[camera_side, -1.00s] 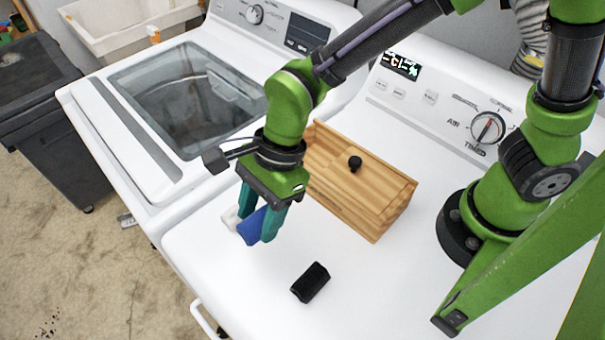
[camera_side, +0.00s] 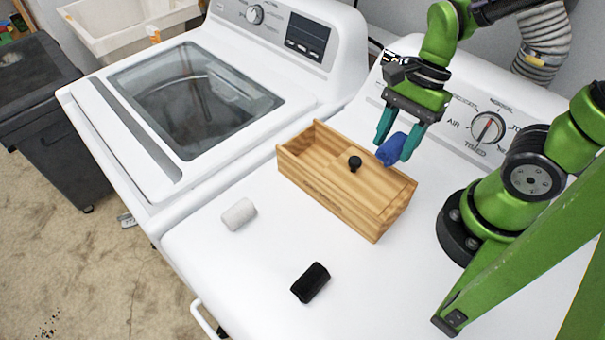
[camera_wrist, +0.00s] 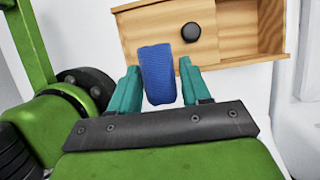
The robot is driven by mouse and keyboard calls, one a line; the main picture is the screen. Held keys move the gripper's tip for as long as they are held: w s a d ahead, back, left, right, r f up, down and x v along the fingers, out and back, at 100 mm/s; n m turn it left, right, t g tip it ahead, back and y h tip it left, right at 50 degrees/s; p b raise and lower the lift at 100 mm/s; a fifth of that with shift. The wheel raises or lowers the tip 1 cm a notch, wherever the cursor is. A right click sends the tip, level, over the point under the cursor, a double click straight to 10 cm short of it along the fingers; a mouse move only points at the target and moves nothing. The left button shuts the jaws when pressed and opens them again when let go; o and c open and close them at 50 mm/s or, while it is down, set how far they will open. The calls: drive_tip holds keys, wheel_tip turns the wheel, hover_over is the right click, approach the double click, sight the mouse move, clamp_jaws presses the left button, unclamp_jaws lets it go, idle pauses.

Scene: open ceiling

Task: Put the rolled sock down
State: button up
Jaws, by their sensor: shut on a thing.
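A blue rolled sock (camera_side: 388,150) is held between the teal fingers of my gripper (camera_side: 397,148), above the back right side of the wooden box. In the wrist view the blue sock (camera_wrist: 157,74) sits between the two fingertips (camera_wrist: 160,88) and covers part of the box. A white rolled sock (camera_side: 239,214) lies on the white machine top, left of the box. A black rolled sock (camera_side: 310,282) lies on the same top, in front of the box.
The wooden box (camera_side: 335,205) has a lid with a black knob (camera_side: 355,162); its left end is uncovered. A control panel with a dial (camera_side: 487,127) stands behind. A washer with a glass lid (camera_side: 195,100) is at left. The machine top (camera_side: 260,265) is clear around the socks.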

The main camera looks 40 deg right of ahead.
drive_tip(key=w+a+f, duration=0.2)
drive_tip(key=w, duration=0.5)
drive_tip(key=w+a+f, duration=0.2)
drive_tip(key=w+f, duration=0.1)
drive_tip(key=w, duration=0.5)
drive_tip(key=shift+w+a, duration=0.15)
drive_tip(key=shift+a, duration=0.1)
drive_tip(key=shift+f, duration=0.6)
drive_tip(key=o, duration=1)
drive_tip(key=shift+r, duration=0.1)
